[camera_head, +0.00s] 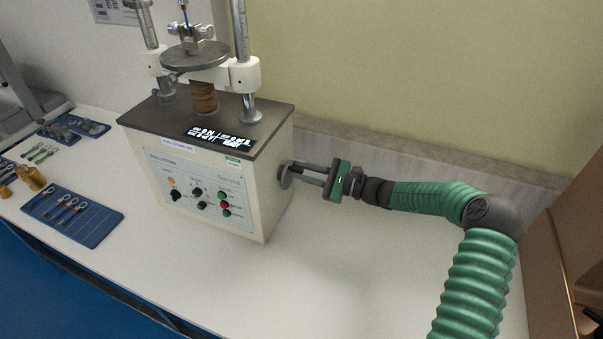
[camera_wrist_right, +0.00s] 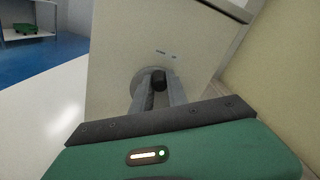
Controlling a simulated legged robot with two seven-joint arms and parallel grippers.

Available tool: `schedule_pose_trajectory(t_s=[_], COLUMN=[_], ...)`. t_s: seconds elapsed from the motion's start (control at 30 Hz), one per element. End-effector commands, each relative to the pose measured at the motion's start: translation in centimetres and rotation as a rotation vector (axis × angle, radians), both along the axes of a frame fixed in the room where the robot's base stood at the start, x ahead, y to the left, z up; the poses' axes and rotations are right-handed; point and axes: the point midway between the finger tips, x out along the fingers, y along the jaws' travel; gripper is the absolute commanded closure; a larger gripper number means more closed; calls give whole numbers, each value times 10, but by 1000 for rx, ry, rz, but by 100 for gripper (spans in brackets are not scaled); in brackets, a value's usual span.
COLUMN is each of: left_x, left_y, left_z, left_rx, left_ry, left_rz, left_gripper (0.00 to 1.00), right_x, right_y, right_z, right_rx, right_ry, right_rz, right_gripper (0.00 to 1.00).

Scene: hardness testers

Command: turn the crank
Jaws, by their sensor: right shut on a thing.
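The hardness tester (camera_head: 215,165) is a white box with a dark top, a front panel of knobs and buttons, and a round plate on a column above. Its crank (camera_head: 286,176) is a grey disc on the box's right side. In the right wrist view, the crank disc (camera_wrist_right: 150,82) shows ahead with a dark knob (camera_wrist_right: 158,80) on it. My right gripper (camera_head: 296,172) reaches in from the right; its fingers (camera_wrist_right: 160,95) are at the crank, shut on the dark knob. The fingers partly hide the knob and disc. My left gripper is not in view.
A blue tray (camera_head: 100,222) with several metal tools lies on the white table (camera_head: 200,270) at left, near brass weights (camera_head: 35,178). More tools lie behind. A wall stands close behind the tester. The table in front of my right arm is clear.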

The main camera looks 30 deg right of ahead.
Motion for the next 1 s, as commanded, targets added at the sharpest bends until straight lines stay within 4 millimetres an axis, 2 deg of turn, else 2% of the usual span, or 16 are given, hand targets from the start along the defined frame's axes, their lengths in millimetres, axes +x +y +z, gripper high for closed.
schedule_pose_trajectory(t_s=[0.03, 0.4, 1.0], left_x=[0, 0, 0], left_y=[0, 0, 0], left_z=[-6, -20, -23], left_rx=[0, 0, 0], left_ry=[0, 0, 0], left_rz=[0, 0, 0], left_gripper=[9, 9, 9], right_x=[-2, -7, -7], right_y=[-2, 4, 5], right_z=[-6, -7, -7], right_rx=[-28, -189, -234], right_ry=[-18, -160, -197], right_rz=[-3, -1, -1], right_gripper=[100, 100, 100])
